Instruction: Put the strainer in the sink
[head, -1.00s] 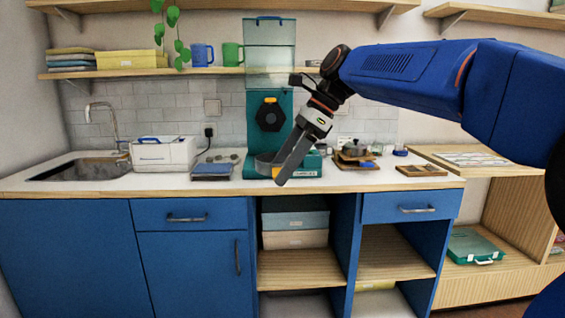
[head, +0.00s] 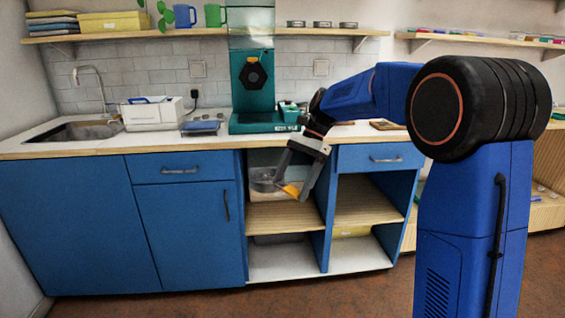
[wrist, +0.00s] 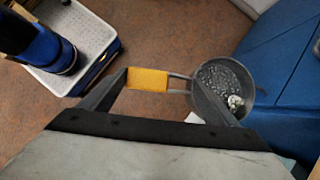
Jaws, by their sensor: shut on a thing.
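The strainer has a round grey mesh bowl (wrist: 225,85) and a yellow handle (wrist: 148,80). My gripper (wrist: 160,84) is shut on the strainer at its handle end, and the bowl sticks out to the right in the wrist view. A small whitish lump shows in the bowl. In the head view the gripper (head: 292,187) holds the strainer (head: 263,181) below counter height, in front of the open shelves. The sink (head: 75,132) is a grey basin sunk in the counter at the far left, with a tap behind it.
A white box (head: 152,114) stands on the counter just right of the sink, with a blue scale-like item (head: 201,127) beside it. A teal machine (head: 254,92) stands farther right. Blue cabinet fronts (head: 75,225) lie below the sink.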

